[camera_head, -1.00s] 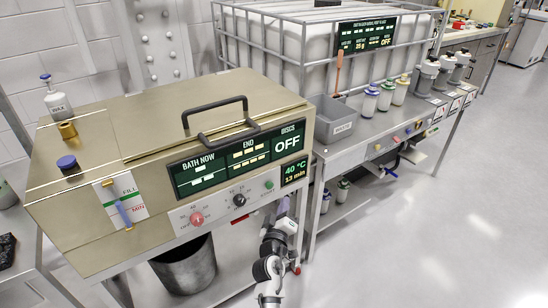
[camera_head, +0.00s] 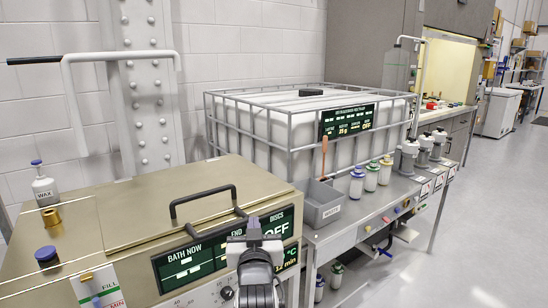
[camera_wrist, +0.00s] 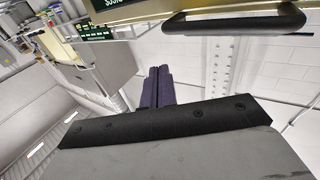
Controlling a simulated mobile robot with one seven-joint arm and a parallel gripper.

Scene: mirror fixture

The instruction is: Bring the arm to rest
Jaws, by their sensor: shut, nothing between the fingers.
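My gripper (camera_wrist: 158,72) shows in the wrist view as two dark purple fingers lying together with nothing between them. In the head view my arm rises at the bottom middle, in front of the beige bath unit (camera_head: 122,199), and covers part of its display. The fingers cannot be made out clearly there. A black handle (camera_wrist: 235,21) crosses the top right of the wrist view, apart from the fingers.
A grey bin (camera_head: 323,207) and several capped bottles (camera_head: 357,183) stand on the bench to the right, before a caged white tank (camera_head: 250,130). A wax bottle (camera_head: 45,187) stands on the bath unit. Open floor (camera_head: 480,230) lies at right.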

